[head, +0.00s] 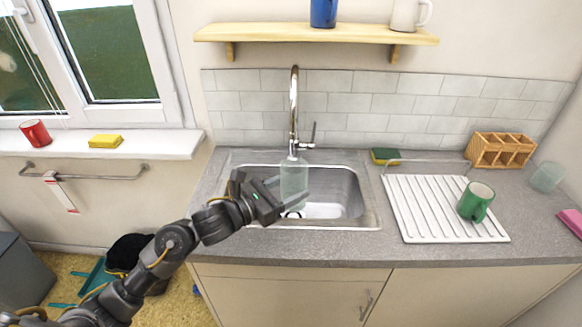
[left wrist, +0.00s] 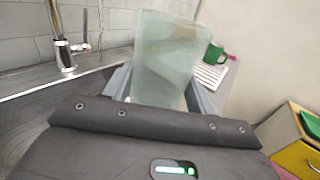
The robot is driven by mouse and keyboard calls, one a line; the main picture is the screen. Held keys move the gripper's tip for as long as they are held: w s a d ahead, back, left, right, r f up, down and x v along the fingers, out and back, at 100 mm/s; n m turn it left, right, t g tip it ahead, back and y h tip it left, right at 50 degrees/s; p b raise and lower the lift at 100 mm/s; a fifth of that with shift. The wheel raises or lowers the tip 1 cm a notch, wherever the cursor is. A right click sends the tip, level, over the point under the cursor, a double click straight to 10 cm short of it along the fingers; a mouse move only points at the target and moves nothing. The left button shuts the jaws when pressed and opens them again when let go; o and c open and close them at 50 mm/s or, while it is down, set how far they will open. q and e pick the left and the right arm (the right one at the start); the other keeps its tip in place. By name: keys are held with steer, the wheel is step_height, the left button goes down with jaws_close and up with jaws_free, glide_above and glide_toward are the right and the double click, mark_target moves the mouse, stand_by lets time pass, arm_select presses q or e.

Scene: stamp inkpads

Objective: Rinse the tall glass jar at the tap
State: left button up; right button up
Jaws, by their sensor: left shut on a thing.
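The tall glass jar (head: 294,176) is pale, see-through and greenish. It is upright over the sink (head: 340,195), in line with the tap (head: 294,105) in the head view. My left gripper (head: 291,200) is shut on the jar's lower part. In the left wrist view the jar (left wrist: 168,60) stands between my fingers (left wrist: 160,98), and the tap (left wrist: 62,40) is off to its left. I see no running water, and whether the jar is right under the spout I cannot tell. My right gripper is not in view.
A white drainer (head: 420,215) with a green mug (head: 475,202) lies right of the sink. A sponge (head: 385,156), a wooden rack (head: 500,150) and a clear glass (head: 546,177) stand on the counter. A shelf (head: 315,33) hangs above.

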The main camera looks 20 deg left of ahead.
arm_select(q)
steer(key=shift+s+d+r+p, duration=0.2)
steer(key=shift+s+d+r, duration=0.05)
steer(key=shift+s+r, duration=0.4)
steer(key=shift+s+d+r+p, duration=0.25)
steer(key=shift+s+r, duration=0.25)
steer(key=shift+s, duration=0.2)
steer(key=shift+s+d+r+p, duration=0.2)
steer(key=shift+s+d+r, duration=0.05)
steer(key=shift+s+r, duration=0.4)
